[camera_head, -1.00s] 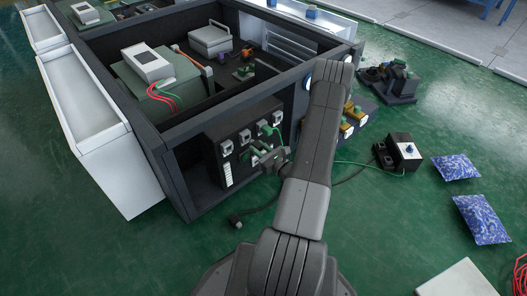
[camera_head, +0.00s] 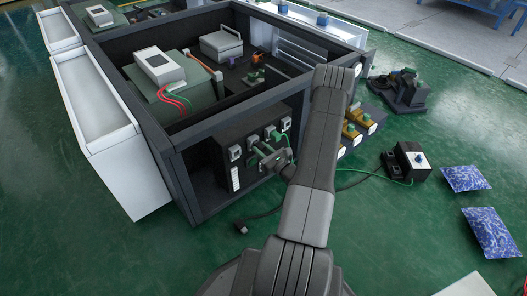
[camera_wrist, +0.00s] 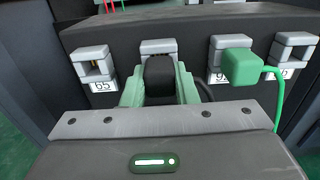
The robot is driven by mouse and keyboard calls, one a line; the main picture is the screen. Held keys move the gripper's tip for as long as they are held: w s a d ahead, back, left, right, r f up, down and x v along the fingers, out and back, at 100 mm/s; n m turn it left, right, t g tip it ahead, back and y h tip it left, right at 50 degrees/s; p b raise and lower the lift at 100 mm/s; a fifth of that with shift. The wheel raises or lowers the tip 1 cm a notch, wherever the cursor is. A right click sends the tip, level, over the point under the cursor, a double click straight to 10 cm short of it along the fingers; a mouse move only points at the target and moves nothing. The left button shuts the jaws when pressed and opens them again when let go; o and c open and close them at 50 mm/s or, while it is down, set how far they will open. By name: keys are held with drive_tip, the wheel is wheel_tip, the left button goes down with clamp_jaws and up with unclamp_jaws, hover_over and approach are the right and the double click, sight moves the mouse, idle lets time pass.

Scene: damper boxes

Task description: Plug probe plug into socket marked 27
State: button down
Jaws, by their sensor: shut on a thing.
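My gripper (camera_wrist: 160,94) is shut on a black probe plug (camera_wrist: 159,72), with a green finger on each side. In the head view my gripper (camera_head: 272,160) is close in front of the dark socket panel (camera_head: 224,146). In the wrist view the plug is in line with a grey socket (camera_wrist: 158,47), whose label is hidden. I cannot tell whether the plug is inside it. The socket to the left (camera_wrist: 92,63) is marked 65. To the right, a green plug (camera_wrist: 240,66) fills another socket, its label partly covered. No readable 27 shows.
A green cable (camera_wrist: 278,95) hangs from the green plug, crossing the far-right socket's (camera_wrist: 293,47) label. A dark cable end (camera_head: 241,228) lies on the floor. A black box (camera_head: 410,160) and blue bags (camera_head: 465,178) lie to the right. Dark frame walls (camera_head: 190,180) surround the panel.

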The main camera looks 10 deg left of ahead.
drive_tip(key=shift+w+a, duration=0.3)
drive_tip(key=shift+a, duration=0.05)
drive_tip(key=c, duration=1.1)
unclamp_jaws()
drive_tip(key=shift+o, duration=0.2)
drive_tip(key=shift+s+d, duration=0.1)
drive_tip(key=p+v, duration=0.2)
drive_tip(key=v, duration=1.1)
drive_tip(key=shift+s+d+p, duration=0.15)
drive_tip(key=shift+p, duration=0.25)
drive_tip(key=b+x, duration=0.3)
drive_tip(key=x, duration=1)
drive_tip(key=shift+w+a, duration=0.25)
drive_tip(key=shift+s+d, duration=0.2)
drive_tip(key=shift+d, duration=0.05)
